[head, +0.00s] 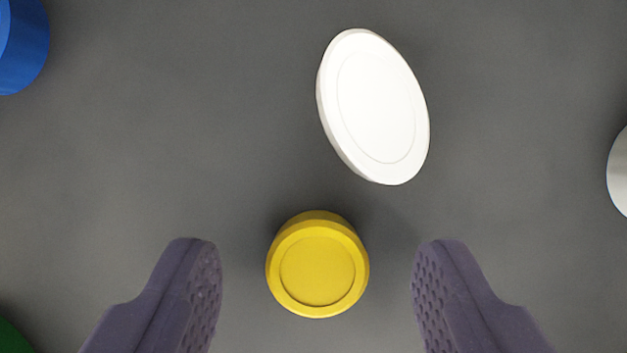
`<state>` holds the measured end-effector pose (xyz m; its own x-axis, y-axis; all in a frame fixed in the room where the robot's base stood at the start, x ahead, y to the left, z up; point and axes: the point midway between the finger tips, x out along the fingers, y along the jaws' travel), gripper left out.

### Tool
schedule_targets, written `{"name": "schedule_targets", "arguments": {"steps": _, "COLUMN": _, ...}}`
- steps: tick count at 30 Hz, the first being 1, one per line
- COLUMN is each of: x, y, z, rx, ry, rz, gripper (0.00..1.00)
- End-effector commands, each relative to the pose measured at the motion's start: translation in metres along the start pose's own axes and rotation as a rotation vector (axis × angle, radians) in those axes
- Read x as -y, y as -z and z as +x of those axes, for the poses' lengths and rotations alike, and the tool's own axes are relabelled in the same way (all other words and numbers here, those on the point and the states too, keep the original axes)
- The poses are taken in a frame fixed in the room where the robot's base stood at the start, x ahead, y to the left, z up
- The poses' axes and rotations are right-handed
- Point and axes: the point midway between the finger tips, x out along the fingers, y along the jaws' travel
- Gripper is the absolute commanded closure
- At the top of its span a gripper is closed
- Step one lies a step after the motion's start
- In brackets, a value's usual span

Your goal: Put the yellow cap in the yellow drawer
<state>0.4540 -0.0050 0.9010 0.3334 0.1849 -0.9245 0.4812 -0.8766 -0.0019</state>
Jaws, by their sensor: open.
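The yellow cap (318,268) is a short round piece with a recessed top, standing on the grey surface at the lower middle of the head view. My gripper (317,270) is open, with one purple finger to the left of the yellow cap and one to the right. There is a gap between each finger and the cap, and the jaws hold nothing. The yellow drawer is not in view.
A white oval piece (374,106) lies just beyond the yellow cap, slightly right. A blue piece (22,45) is at the top left corner. A white piece (619,172) is at the right edge, and a green piece (10,338) is at the bottom left. The grey surface (180,140) is clear between them.

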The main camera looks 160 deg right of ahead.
Motion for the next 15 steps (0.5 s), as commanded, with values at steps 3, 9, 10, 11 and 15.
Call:
{"name": "schedule_targets", "arguments": {"steps": 3, "x": -0.0002, "y": 0.0001, "z": 0.0104, "rx": -0.001, "ry": -0.001, "rz": -0.001, "gripper": 0.38}}
{"name": "schedule_targets", "arguments": {"steps": 9, "x": -0.0004, "y": 0.0007, "z": 0.0082, "rx": -0.001, "ry": -0.002, "rz": 0.0, "gripper": 0.47}}
{"name": "schedule_targets", "arguments": {"steps": 10, "x": -0.0004, "y": 0.0007, "z": 0.0082, "rx": -0.001, "ry": -0.002, "rz": 0.0, "gripper": 0.54}}
{"name": "schedule_targets", "arguments": {"steps": 11, "x": -0.0005, "y": 0.0007, "z": 0.0082, "rx": -0.001, "ry": -0.002, "rz": 0.0, "gripper": 0.61}}
{"name": "schedule_targets", "arguments": {"steps": 15, "x": -0.0004, "y": 0.0006, "z": 0.0081, "rx": -0.001, "ry": -0.002, "rz": 0.0, "gripper": 0.93}}
